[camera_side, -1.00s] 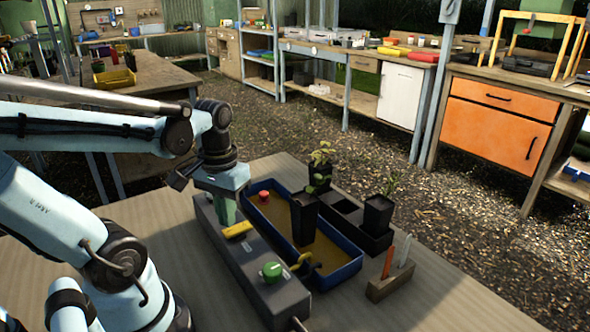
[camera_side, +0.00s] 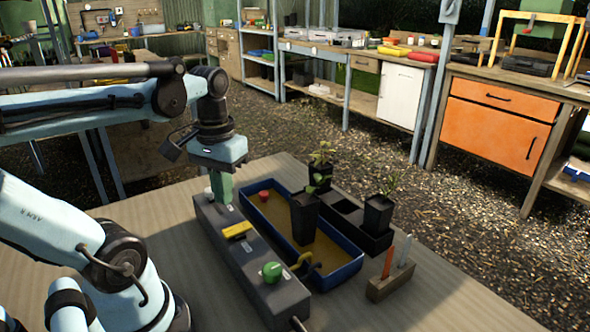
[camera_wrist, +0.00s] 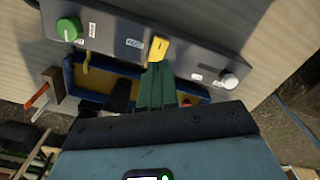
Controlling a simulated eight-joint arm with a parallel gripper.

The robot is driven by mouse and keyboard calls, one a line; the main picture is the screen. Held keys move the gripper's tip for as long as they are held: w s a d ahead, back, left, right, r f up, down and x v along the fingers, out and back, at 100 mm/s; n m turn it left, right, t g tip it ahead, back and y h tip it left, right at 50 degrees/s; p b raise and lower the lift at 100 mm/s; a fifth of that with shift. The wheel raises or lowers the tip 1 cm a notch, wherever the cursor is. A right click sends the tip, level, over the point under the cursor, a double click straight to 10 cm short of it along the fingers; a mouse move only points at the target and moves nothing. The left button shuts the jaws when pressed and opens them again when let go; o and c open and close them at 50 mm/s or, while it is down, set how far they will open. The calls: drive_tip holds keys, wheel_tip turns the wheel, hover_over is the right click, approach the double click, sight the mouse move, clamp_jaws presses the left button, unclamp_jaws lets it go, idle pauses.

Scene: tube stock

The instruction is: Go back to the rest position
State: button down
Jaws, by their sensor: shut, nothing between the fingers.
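My gripper (camera_side: 221,196) hangs over the far end of a long grey control box (camera_side: 266,286), its green fingers shut and empty. In the wrist view the closed fingers (camera_wrist: 155,72) point at the box, with their tips close to the yellow switch (camera_wrist: 159,48) in the picture. I cannot tell the exact gap. The box also carries a green knob (camera_side: 271,271) and, in the wrist view, a white knob (camera_wrist: 229,81). The yellow switch shows in the side view (camera_side: 237,230) too.
The tabletop front is clear.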

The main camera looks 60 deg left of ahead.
drive_tip(key=w+d+f+m+t, duration=0.2)
drive_tip(key=w+d+m+t, duration=0.4)
drive_tip(key=w+d+t, duration=0.1)
drive_tip(key=shift+w+d, duration=0.9)
drive_tip(key=shift+d, duration=0.1)
drive_tip(key=s+a+r+n+g, duration=0.4)
drive_tip(key=a+r+n+g, duration=0.3)
drive_tip(key=n, duration=1.1)
wheel_tip(320, 180, up, 2)
drive_tip(key=a, duration=0.2)
drive_tip(key=shift+a, duration=0.4)
drive_tip(key=shift+s, duration=0.1)
